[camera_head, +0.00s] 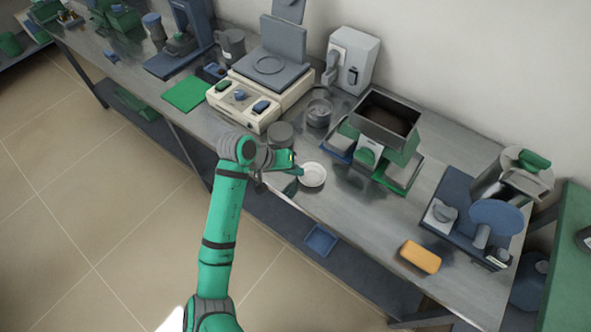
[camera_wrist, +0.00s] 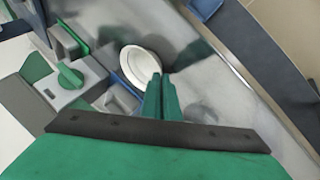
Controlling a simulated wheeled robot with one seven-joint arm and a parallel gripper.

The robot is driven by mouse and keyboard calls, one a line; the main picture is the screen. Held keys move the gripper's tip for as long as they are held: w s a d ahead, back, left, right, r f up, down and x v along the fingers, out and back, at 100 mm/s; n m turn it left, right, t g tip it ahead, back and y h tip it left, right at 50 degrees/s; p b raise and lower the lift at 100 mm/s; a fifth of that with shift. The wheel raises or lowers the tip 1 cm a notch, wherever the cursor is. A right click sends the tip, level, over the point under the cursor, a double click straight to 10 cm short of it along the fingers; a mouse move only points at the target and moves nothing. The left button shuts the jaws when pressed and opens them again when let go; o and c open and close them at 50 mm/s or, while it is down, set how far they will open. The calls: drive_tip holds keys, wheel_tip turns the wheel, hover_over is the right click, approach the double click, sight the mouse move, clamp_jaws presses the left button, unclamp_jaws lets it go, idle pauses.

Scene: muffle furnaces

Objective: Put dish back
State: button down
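The dish (camera_head: 312,174) is a small, white, round, shallow dish near the front edge of the steel bench. In the wrist view the dish (camera_wrist: 141,66) lies at the tips of my green fingers. My gripper (camera_head: 297,169) comes in from the left at the dish's left side. In the wrist view my gripper (camera_wrist: 161,82) has its fingers nearly together, with the dish's rim at their tips; it looks shut on the rim. Whether the dish touches the bench or is slightly raised, I cannot tell.
A green and grey device with an open square top (camera_head: 388,118) stands right of the dish. A cream hotplate-like unit (camera_head: 262,92) and a dark grey jar (camera_head: 281,135) stand behind my gripper. A yellow block (camera_head: 420,257) lies right on the bench. The bench in front between dish and block is clear.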

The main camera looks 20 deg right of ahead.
drive_tip(key=c, duration=2)
unclamp_jaws()
drive_tip(key=shift+f, duration=0.1)
drive_tip(key=shift+c, duration=0.2)
drive_tip(key=v, duration=1.2)
